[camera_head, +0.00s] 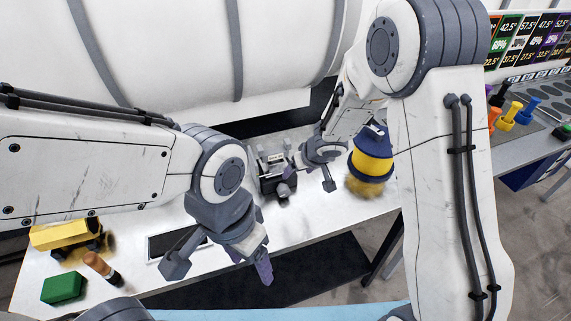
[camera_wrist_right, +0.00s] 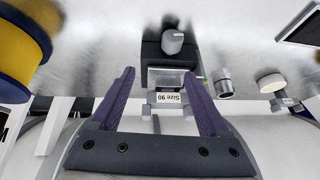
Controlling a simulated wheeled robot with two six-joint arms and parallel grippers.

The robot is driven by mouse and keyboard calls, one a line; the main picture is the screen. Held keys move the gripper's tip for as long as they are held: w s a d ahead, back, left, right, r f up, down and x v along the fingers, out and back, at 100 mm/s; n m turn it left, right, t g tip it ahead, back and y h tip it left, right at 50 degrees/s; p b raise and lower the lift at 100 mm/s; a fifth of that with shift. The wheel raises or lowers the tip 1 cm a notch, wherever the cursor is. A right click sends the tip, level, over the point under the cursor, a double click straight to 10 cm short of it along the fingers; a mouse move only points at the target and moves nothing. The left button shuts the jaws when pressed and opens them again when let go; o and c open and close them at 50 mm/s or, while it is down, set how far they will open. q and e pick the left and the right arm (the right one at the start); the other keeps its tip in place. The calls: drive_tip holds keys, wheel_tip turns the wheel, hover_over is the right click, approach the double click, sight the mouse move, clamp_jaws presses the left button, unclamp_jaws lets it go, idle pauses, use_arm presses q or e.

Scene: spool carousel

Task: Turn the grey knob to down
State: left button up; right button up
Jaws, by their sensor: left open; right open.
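A small dark device (camera_head: 272,168) stands on the white table near the middle of the head view. The grey knob (camera_wrist_right: 172,41) shows in the right wrist view as a rounded grey piece on the device's dark face. Its pointing direction is unclear. My right gripper (camera_head: 309,179) is open beside the device, on its right in the head view. In the right wrist view its spread fingers (camera_wrist_right: 159,75) frame a "Size 90" label (camera_wrist_right: 168,98), with the knob beyond the tips. My left gripper (camera_head: 219,268) is open and empty over the table's front edge.
A yellow and navy spool (camera_head: 372,163) stands close right of my right gripper. A yellow object (camera_head: 64,233), a green block (camera_head: 63,288), an orange-tipped peg (camera_head: 98,264) and a dark-screened panel (camera_head: 163,245) lie at left. A white machine wall (camera_head: 190,50) rises behind.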

sight(284, 190)
drive_tip(key=shift+g+y, duration=0.8)
drive_tip(key=shift+g, duration=0.1)
drive_tip(key=x, duration=0.7)
drive_tip(key=s+x, duration=0.1)
drive_tip(key=x, duration=0.3)
drive_tip(key=shift+d+f, duration=0.2)
drive_tip(key=shift+f, duration=0.25)
use_arm(q)
wheel_tip(284, 190, up, 2)
use_arm(e)
clamp_jaws()
drive_tip(key=shift+a+h, duration=0.2)
drive_tip(key=shift+h, duration=0.2)
drive_tip(key=h+b, duration=0.1)
drive_tip(key=b, duration=0.2)
drive_tip(key=t+h+b, duration=0.1)
drive_tip(key=b, duration=0.2)
drive_tip(key=h+b, duration=0.2)
drive_tip(key=b, duration=0.1)
drive_tip(key=shift+a+f+n+t, duration=0.2)
drive_tip(key=shift+a+n+t, duration=0.1)
drive_tip(key=shift+n, duration=0.1)
use_arm(q)
wheel_tip(284, 190, down, 10)
drive_tip(key=shift+b, duration=0.45)
use_arm(e)
drive_tip(key=shift+d+r, duration=0.1)
drive_tip(key=shift+r, duration=0.15)
